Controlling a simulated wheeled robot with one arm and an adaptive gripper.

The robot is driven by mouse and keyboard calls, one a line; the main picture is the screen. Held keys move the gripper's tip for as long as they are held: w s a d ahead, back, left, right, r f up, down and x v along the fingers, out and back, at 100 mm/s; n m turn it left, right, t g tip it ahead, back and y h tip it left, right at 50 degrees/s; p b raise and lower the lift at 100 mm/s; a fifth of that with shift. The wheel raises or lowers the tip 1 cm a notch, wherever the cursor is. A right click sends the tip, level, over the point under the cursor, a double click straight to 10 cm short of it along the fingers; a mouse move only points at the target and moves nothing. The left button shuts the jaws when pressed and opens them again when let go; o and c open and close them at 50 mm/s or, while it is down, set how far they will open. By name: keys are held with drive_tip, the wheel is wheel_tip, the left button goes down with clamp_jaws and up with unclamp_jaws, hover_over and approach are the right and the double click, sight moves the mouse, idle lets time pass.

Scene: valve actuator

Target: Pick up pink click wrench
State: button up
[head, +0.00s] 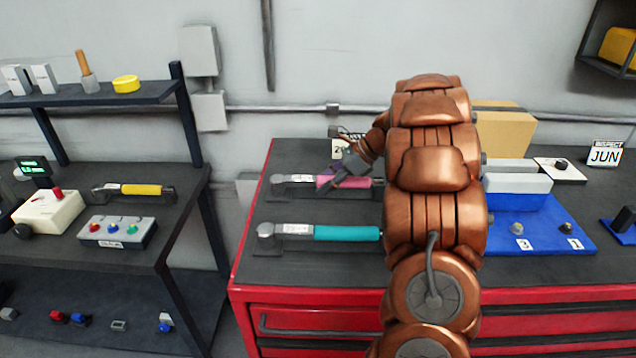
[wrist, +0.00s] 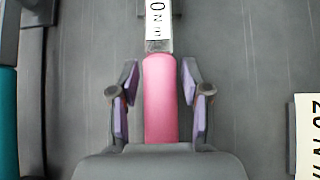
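The pink click wrench lies on the dark top of the red tool cabinet, with its grey head to the left and its pink handle (head: 367,182) partly hidden by my gripper (head: 342,175). In the wrist view the pink handle (wrist: 160,100) runs lengthwise between the two fingers of my gripper (wrist: 160,72). The purple pads stand on either side with a narrow gap to the handle, so the gripper is open around it. A white label (wrist: 158,20) shows above the handle. The near end of the handle is hidden by the gripper body.
A teal-handled wrench (head: 345,233) lies in front of the pink one, parallel to it. A blue tray (head: 560,238), a cardboard box (head: 505,125) and a calendar block (head: 605,154) stand to the right. A dark shelf unit (head: 185,190) stands at the left.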

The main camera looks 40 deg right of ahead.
clamp_jaws()
drive_tip(key=shift+r, duration=0.1)
idle(0.3)
